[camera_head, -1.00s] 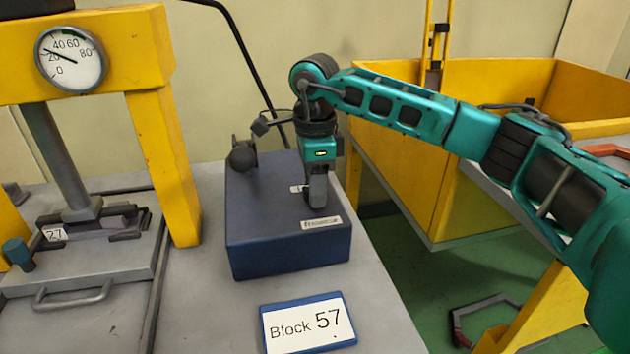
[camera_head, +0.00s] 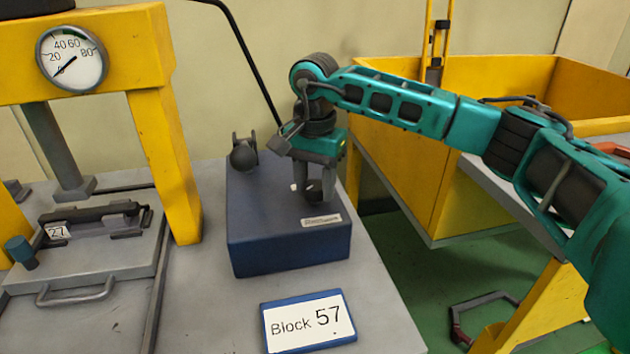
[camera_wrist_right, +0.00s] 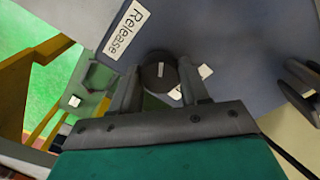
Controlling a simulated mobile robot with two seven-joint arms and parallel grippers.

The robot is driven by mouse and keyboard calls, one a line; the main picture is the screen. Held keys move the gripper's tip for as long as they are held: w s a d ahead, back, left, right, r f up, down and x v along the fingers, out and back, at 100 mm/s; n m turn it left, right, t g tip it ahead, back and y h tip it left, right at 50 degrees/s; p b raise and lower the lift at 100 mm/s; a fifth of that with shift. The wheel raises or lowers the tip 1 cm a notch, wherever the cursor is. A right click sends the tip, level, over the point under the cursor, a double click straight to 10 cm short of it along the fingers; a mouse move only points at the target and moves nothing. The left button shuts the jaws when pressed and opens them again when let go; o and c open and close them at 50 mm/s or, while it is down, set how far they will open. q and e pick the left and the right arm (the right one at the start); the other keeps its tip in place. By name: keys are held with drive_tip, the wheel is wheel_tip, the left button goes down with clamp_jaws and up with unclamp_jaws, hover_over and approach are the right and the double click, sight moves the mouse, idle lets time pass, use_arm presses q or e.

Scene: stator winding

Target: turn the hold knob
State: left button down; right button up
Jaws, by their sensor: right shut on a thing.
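The hold knob (camera_wrist_right: 160,72) is a round black knob with a white line on its top, seen between my right gripper's fingers in the right wrist view. It sits on top of a dark blue control box (camera_head: 290,257). My right gripper (camera_head: 318,190) points down at the box top and is shut on the knob, its fingers on either side; it also shows in the right wrist view (camera_wrist_right: 160,90). In the head view the fingers mostly hide the knob. A white "Release" label (camera_wrist_right: 125,30) lies near the knob. My left gripper is not in view.
A yellow press frame (camera_head: 165,150) with a dial gauge (camera_head: 72,58) stands left, its ram (camera_head: 60,150) above a tray bearing a dark bar (camera_head: 88,213). A black ball-ended lever (camera_head: 243,157) is behind the knob. A "Block 57" sign (camera_head: 308,322) lies in front. A yellow bin (camera_head: 430,200) stands right.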

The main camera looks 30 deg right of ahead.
sight(314, 185)
drive_tip(key=n, duration=0.5)
drive_tip(key=shift+n, duration=0.3)
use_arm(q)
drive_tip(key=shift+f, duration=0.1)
use_arm(e)
drive_tip(key=n, duration=0.4)
drive_tip(key=shift+n, duration=0.7)
drive_tip(key=o, duration=1.1)
drive_tip(key=shift+c, duration=0.2)
drive_tip(key=shift+r, duration=0.15)
use_arm(q)
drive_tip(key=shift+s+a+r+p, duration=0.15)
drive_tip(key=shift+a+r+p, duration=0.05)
drive_tip(key=shift+p, duration=0.3)
use_arm(e)
wheel_tip(314, 185, up, 13)
drive_tip(key=shift+f, duration=0.2)
